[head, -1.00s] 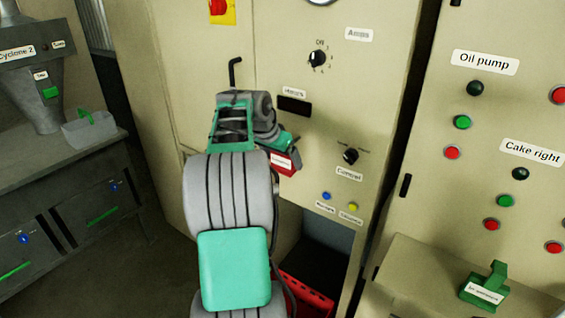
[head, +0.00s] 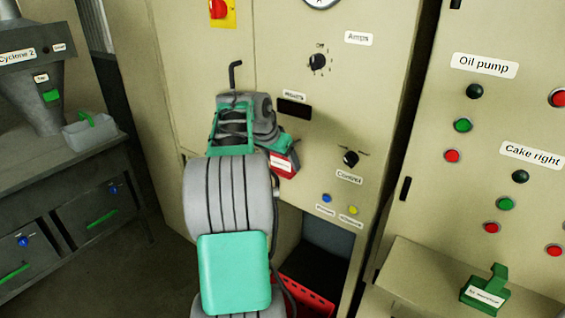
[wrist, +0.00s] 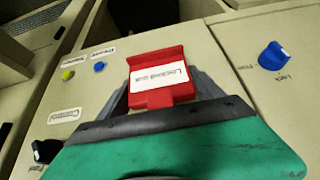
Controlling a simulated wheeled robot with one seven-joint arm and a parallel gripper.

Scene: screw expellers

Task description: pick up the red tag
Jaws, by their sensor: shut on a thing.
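The red tag (head: 283,165) with a white label shows at the end of my arm in the head view, in front of the beige cabinet. In the wrist view the red tag (wrist: 158,78) sits between the grey fingers of my gripper (wrist: 163,95), and its label reads "Locked out". My gripper (head: 272,152) is shut on the tag. The fingers' tips are partly hidden behind the tag. From these views I cannot tell whether the tag touches the cabinet face.
The cabinet (head: 330,130) has a black Control knob (head: 350,159) and blue and yellow buttons right of the tag. A red crate (head: 305,297) stands in the opening below. A green-handled item (head: 485,290) sits on the right ledge. A grey bench (head: 70,180) stands at left.

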